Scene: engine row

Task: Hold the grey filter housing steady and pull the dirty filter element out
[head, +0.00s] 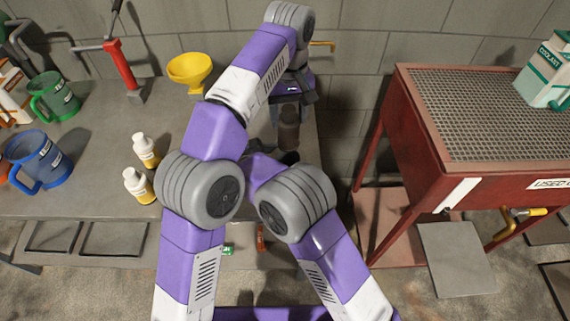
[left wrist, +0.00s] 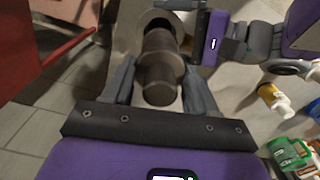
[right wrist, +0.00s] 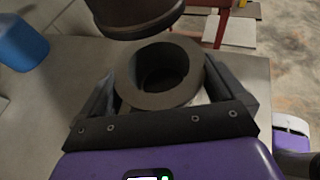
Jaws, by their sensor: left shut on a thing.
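The dirty filter element (head: 289,132) is a dark brown cylinder hanging below my left gripper (head: 291,98). In the left wrist view the element (left wrist: 160,72) stands between the fingers of my left gripper (left wrist: 158,68), which is shut on it. The grey filter housing (right wrist: 128,92) is a cup with a thick rim and round opening. My right gripper (right wrist: 170,66) has a finger against each side of it and appears shut on it. In the right wrist view the element (right wrist: 135,22) is above the housing, apart from it, and the opening looks empty. My arms hide most of the housing in the head view.
A yellow funnel (head: 190,70), two white bottles (head: 138,185), a blue jug (head: 38,160) and a green jug (head: 54,97) stand on the grey bench (head: 100,140) at left. A red parts washer (head: 408,150) stands at right, across a gap.

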